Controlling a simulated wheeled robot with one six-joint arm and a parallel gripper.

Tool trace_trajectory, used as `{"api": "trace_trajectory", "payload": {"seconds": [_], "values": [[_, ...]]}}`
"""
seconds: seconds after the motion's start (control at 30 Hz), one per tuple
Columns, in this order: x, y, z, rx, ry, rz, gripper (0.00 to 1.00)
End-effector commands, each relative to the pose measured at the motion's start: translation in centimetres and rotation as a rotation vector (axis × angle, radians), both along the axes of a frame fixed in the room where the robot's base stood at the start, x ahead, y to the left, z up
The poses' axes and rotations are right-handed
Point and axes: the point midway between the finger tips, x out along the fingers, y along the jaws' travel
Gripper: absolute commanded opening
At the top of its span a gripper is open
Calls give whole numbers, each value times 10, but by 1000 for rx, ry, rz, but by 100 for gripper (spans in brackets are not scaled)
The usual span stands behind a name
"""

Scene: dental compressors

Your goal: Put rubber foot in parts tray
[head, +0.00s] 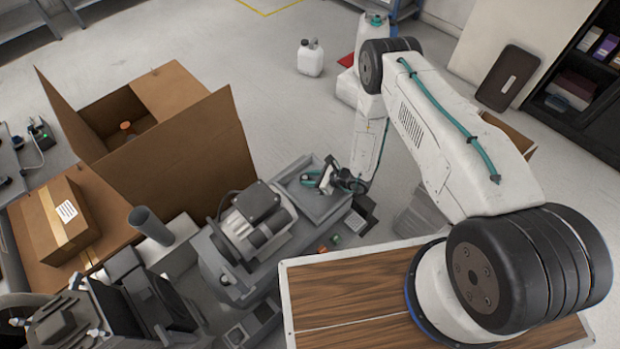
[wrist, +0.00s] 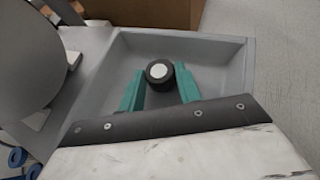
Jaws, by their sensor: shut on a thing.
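The rubber foot (wrist: 158,72) is a short black cylinder with a pale round centre. My gripper (wrist: 160,84) has teal fingers, one on each side of the foot, and is shut on it. In the wrist view both are seen over the grey parts tray (wrist: 222,58), inside the outline of its rim. I cannot tell whether the foot touches the tray floor. In the head view my gripper (head: 322,180) is at the tray (head: 318,207), and the foot is too small to make out.
A grey motor unit (head: 250,228) stands just left of the tray. A large open cardboard box (head: 190,150) is behind it on the left, with a closed carton (head: 55,222) nearer. A white jug (head: 310,58) stands on the floor at the back. The floor behind the tray is clear.

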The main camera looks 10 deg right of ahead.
Motion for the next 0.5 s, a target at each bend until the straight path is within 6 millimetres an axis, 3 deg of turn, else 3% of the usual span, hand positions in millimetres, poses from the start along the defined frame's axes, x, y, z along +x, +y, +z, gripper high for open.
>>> {"api": "trace_trajectory", "payload": {"seconds": [0.2, 0.23, 0.3, 0.5], "values": [[0, 0, -3, 0, 0, 0, 12], [0, 0, -3, 0, 0, 0, 36], [0, 0, -3, 0, 0, 0, 55], [0, 0, -3, 0, 0, 0, 55]]}}
